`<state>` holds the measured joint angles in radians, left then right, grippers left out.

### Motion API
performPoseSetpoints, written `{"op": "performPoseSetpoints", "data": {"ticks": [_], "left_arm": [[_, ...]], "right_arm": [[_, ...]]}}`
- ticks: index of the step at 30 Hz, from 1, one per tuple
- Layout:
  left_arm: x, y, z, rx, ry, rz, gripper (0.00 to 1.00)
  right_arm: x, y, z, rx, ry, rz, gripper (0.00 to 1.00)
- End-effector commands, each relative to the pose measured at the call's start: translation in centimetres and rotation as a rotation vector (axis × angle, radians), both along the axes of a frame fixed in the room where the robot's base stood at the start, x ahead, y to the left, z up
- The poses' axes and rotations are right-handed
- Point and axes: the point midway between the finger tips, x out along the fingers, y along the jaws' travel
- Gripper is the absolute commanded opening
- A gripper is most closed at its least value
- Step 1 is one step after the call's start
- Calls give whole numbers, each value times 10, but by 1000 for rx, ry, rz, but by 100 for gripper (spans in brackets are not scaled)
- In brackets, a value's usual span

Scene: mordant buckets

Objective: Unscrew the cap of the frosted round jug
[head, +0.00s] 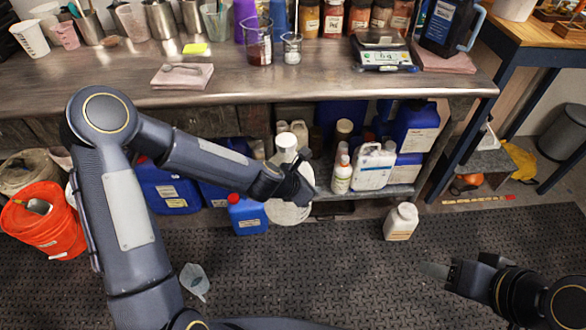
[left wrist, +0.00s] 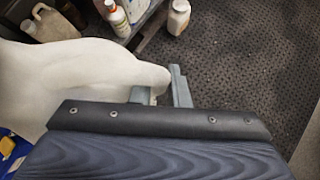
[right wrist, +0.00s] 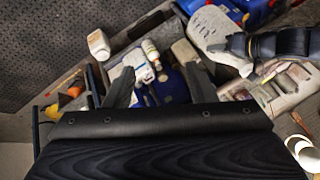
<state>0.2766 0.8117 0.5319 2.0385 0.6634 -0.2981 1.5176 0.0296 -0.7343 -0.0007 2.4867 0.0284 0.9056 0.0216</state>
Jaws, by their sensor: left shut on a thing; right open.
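The frosted round jug (head: 288,213) is a whitish, rounded container in front of the lower shelf in the head view. A white cap (head: 286,141) shows at its top, and the arm hides part of its body. My left gripper (head: 305,192) is shut on the jug; in the left wrist view its fingers (left wrist: 160,95) close on a part of the pale jug (left wrist: 75,70). My right gripper (head: 437,272) is open and empty over the dark mat, well right of the jug. The jug (right wrist: 213,28) also shows in the right wrist view, beyond the open fingers (right wrist: 158,85).
A steel bench (head: 330,85) carries cups, glass beakers, jars and a scale (head: 383,52). Bottles crowd the shelf below. A small blue jug (head: 248,217) stands left of the frosted jug. A white bottle (head: 401,222) stands on the mat between the grippers. An orange bucket (head: 45,232) is far left.

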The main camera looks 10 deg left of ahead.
Motion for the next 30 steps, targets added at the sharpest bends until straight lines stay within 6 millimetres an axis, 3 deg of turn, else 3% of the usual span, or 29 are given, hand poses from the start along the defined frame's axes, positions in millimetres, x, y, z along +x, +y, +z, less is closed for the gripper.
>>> {"op": "performPoseSetpoints", "data": {"ticks": [5,9,14,21,26,30], "left_arm": [[1,-2,1,1,-5,-9,0],[1,-1,1,1,-5,-7,0],[1,-1,1,2,-5,-7,0],[1,-1,1,1,-5,-6,0],[1,-1,1,1,-5,-6,0],[1,-1,1,2,-5,-5,0]], "right_arm": [[25,-3,25,-2,51,-13,70],[67,0,60,-8,127,-51,70],[124,19,97,-17,213,-118,70],[206,75,131,-24,317,-256,70],[252,128,139,-18,383,-374,70],[284,179,133,-9,440,-500,70]]}}
